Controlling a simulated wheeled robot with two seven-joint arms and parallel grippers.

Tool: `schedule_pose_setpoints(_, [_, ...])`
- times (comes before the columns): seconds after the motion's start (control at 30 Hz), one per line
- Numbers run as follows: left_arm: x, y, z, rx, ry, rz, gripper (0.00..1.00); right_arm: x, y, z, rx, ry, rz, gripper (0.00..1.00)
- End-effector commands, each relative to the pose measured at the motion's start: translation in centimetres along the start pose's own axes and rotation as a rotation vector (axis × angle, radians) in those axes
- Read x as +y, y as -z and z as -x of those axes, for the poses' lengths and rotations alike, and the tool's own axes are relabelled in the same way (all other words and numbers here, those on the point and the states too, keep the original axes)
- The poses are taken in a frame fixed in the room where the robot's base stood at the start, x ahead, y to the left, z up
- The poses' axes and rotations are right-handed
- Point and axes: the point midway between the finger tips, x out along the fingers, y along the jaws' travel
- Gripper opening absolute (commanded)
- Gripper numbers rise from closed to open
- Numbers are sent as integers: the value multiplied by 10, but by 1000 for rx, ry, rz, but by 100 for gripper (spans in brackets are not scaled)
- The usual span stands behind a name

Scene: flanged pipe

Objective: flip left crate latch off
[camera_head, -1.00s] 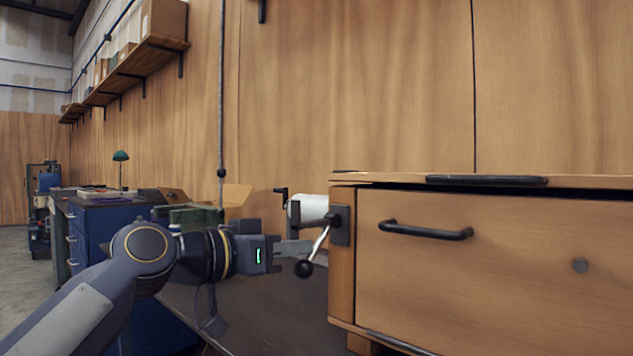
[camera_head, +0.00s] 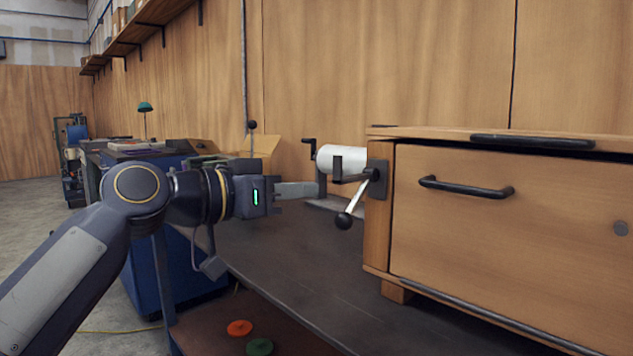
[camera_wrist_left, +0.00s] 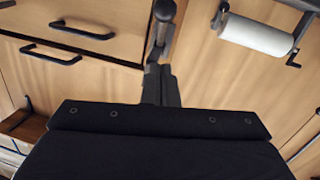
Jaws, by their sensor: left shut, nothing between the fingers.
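The wooden crate (camera_head: 480,215) stands at the right in the head view. On its left end is the latch (camera_head: 353,203), a silver rod with a black ball knob, fixed to a dark plate. The rod slants down and left from its pivot. My left gripper (camera_head: 319,188) is shut and empty, just left of the latch and level with the rod, with a small gap in the picture. In the left wrist view my shut fingers (camera_wrist_left: 160,82) point at the dark latch parts (camera_wrist_left: 161,30); contact cannot be told. My right gripper is not in view.
A white roll (camera_head: 342,157) on a black holder is behind the latch. The crate front has a black handle (camera_head: 466,188). An orange disc (camera_head: 239,328) and a green disc (camera_head: 259,347) lie low in front. The dark bench top (camera_head: 300,270) below my gripper is clear.

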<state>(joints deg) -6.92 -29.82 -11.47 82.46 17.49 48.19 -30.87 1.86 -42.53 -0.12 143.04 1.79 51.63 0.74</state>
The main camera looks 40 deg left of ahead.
Motion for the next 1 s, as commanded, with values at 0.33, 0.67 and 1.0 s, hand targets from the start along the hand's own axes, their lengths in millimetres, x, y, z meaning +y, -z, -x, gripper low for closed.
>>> schedule_pose_setpoints(0.33, [-1,-3,56,4,1,0,0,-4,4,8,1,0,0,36])
schedule_pose_setpoints(0.67, [-1,-4,62,4,2,0,0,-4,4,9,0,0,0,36])
schedule_pose_setpoints(1.0, [-1,-4,62,4,2,0,0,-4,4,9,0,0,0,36])
